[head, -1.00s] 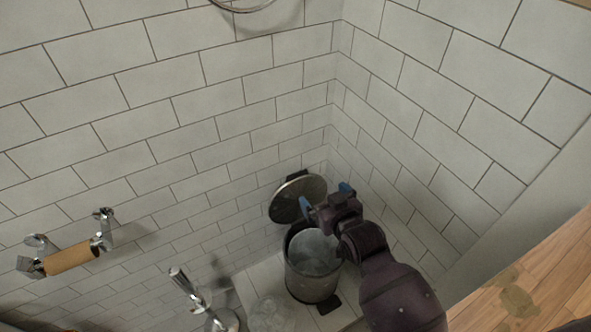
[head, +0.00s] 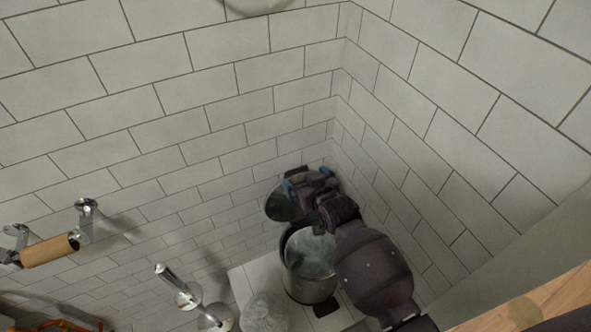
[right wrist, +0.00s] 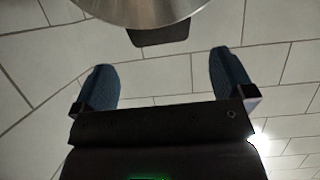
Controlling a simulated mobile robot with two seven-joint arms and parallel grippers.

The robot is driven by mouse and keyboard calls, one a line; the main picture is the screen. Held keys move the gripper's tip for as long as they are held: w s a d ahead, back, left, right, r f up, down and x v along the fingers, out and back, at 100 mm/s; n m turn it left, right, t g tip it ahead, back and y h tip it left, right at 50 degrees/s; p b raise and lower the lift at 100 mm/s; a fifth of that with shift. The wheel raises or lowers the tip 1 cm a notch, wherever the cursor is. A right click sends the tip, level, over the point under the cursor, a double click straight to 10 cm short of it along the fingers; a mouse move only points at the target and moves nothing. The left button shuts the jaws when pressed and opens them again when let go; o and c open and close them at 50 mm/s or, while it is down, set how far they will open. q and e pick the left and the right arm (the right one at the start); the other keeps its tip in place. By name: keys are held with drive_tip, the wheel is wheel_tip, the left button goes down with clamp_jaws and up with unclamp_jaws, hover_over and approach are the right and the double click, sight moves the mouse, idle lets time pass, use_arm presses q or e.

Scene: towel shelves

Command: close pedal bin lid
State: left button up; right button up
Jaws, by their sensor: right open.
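The pedal bin (head: 308,284) is a grey metal cylinder standing on the floor in the tiled corner. Its round lid (head: 277,205) is raised at the back, and the bin's mouth is open. My right gripper (head: 305,178) is over the upper right part of the lid in the head view and hides part of it. In the right wrist view the blue fingers (right wrist: 163,82) are apart with nothing between them. The lid's metal rim (right wrist: 150,18) shows beyond the fingertips there, with a gap to them. My left gripper is not in view.
Tiled walls (head: 230,120) close in behind and to the right of the bin. A paper roll holder (head: 50,249) is on the left wall. A chrome stand (head: 187,296) and a pale translucent object (head: 264,313) are left of the bin.

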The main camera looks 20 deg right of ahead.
sight(297, 171)
drive_tip(key=x, duration=0.2)
drive_tip(key=b+x, duration=0.1)
drive_tip(key=x, duration=0.2)
drive_tip(key=shift+s+f, duration=0.1)
drive_tip(key=shift+f, duration=0.15)
drive_tip(key=shift+b+x, duration=0.5)
drive_tip(key=shift+x, duration=0.3)
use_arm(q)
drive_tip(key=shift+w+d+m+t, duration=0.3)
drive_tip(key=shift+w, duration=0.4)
use_arm(e)
drive_tip(key=shift+r, duration=0.2)
